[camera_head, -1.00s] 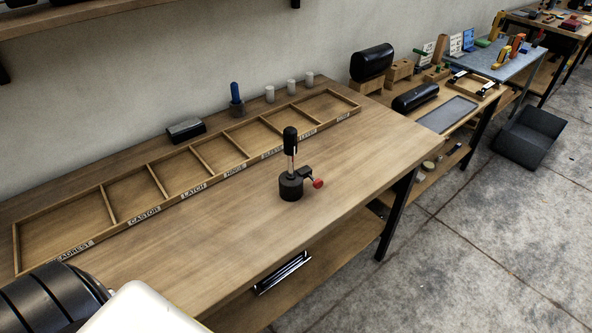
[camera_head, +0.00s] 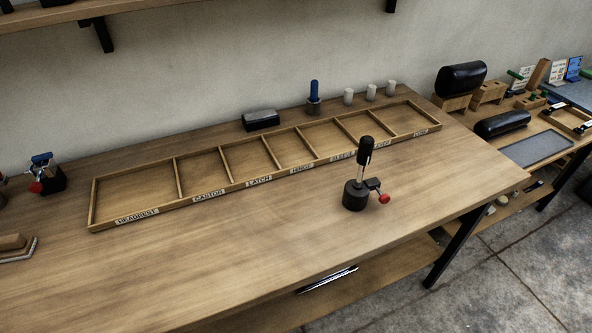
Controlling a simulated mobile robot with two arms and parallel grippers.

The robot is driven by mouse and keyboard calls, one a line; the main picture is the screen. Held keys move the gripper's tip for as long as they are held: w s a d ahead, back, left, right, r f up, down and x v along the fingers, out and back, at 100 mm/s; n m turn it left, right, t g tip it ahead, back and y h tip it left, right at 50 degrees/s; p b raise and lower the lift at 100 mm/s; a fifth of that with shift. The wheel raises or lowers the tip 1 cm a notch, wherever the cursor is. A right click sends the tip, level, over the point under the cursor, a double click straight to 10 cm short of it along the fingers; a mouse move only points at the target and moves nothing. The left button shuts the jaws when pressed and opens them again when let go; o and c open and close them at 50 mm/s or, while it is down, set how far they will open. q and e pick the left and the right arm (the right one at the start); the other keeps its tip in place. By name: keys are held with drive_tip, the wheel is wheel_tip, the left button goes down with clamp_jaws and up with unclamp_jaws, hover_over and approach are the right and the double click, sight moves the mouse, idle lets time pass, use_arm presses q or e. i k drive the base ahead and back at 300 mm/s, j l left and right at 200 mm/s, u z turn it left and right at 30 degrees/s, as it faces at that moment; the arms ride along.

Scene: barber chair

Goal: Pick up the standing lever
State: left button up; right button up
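The standing lever (camera_head: 365,165) is upright on the wooden workbench (camera_head: 250,265), right of the middle of the picture. It has a black grip on a thin metal shaft. The shaft rises from a round black base (camera_head: 355,196), with a red-tipped knob (camera_head: 384,198) sticking out to the right. The lever stands just in front of the labelled wooden tray (camera_head: 225,190) and is apart from anything of mine. Neither of my grippers is in view.
The tray has several empty labelled compartments. Behind it stand a dark block (camera_head: 261,121), a blue-handled tool (camera_head: 314,95) and white cylinders (camera_head: 348,97). A blue-and-red device (camera_head: 44,174) is at the left. The front of the bench is mostly clear.

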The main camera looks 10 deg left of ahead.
sight(356, 191)
drive_tip(key=i+l+u, duration=0.1)
drive_tip(key=l+u, duration=0.25)
drive_tip(key=i+l+u, duration=0.1)
drive_tip(key=l+u, duration=0.25)
drive_tip(key=l, duration=0.15)
drive_tip(key=l+u, duration=0.45)
drive_tip(key=l, duration=0.85)
drive_tip(key=k, duration=0.05)
